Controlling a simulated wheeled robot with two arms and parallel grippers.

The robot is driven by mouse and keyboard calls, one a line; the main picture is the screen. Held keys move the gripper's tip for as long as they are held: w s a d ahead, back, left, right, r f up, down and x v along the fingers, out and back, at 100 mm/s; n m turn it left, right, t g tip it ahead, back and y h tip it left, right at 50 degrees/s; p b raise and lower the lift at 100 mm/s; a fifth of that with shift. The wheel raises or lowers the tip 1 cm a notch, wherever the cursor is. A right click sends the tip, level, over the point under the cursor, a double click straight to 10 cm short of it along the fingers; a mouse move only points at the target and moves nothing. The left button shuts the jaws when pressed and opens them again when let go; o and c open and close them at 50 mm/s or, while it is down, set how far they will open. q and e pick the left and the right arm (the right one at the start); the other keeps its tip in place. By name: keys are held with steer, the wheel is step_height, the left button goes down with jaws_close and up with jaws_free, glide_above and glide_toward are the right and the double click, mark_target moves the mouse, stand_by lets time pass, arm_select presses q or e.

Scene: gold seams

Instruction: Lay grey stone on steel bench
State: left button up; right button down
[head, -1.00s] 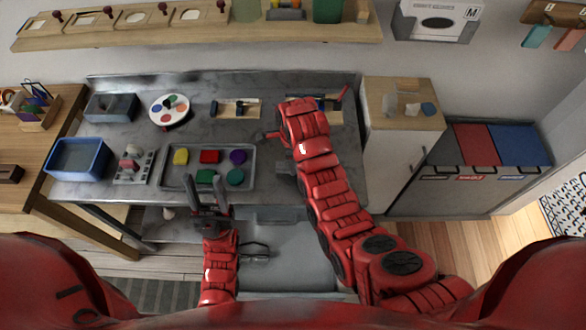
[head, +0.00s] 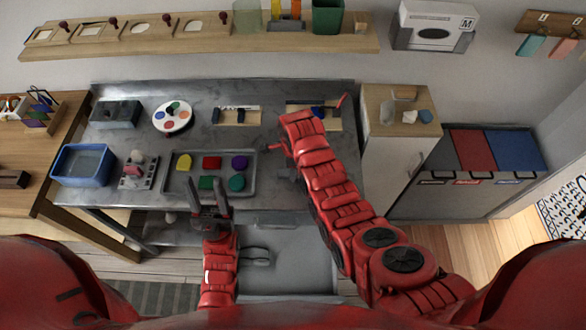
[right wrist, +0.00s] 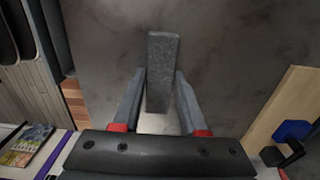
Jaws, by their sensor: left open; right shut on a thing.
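The grey stone (right wrist: 163,60) is a plain grey bar between the fingers of my right gripper (right wrist: 161,80) in the right wrist view. The gripper is shut on it, and its far end sticks out past the fingertips. The stone is over the steel bench (right wrist: 240,50); I cannot tell whether it touches the top. In the head view the steel bench (head: 205,140) spans the middle, and my red right arm hides most of the right gripper and stone. My left gripper (head: 209,186) is open and empty at the bench's front edge, before the metal tray.
A metal tray (head: 250,187) with several coloured pieces lies at the bench's front. A blue tub (head: 82,166), a grey box (head: 115,113), a round palette (head: 160,125) and two wooden trays (head: 228,121) stand around it. Bare steel shows between the tray and my right arm.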

steer(key=c, duration=0.9)
jaws_free()
steer(key=shift+f, duration=0.15)
steer(key=o, duration=0.5)
steer(key=shift+c, duration=0.2)
